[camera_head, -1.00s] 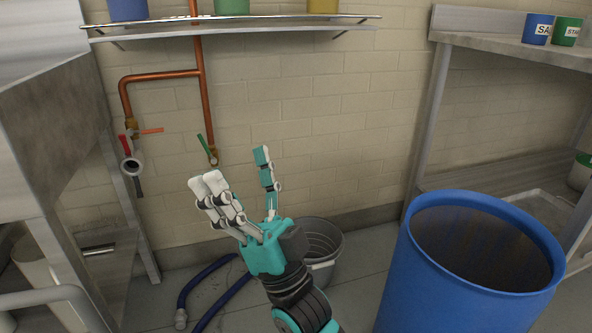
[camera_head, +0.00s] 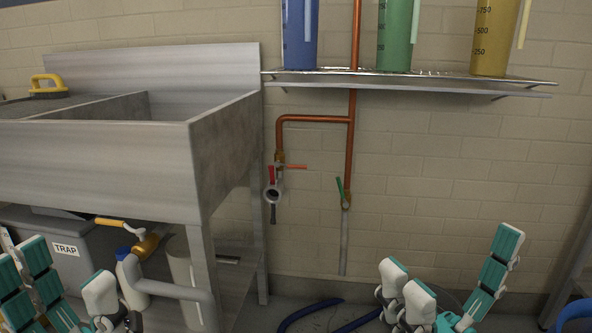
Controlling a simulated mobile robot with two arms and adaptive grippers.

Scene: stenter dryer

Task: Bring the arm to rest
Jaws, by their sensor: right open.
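My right gripper (camera_head: 450,260) is at the bottom right of the head view. Its white-tipped fingers and its teal finger are spread wide, with nothing between them. Its palm is mostly cut off by the lower edge. My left gripper (camera_head: 70,281) is at the bottom left, in front of the trap under the sink. Its teal fingers stand apart from a white-backed finger, and I see nothing held there. Most of the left hand and both arms are out of view.
A steel sink (camera_head: 120,165) stands at left, with a grey trap box (camera_head: 66,262) below. Copper pipes (camera_head: 352,125) carry a red-handled valve (camera_head: 272,177) and a green-handled valve (camera_head: 341,190). A shelf (camera_head: 410,78) holds measuring cylinders. A blue hose (camera_head: 312,309) lies on the floor.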

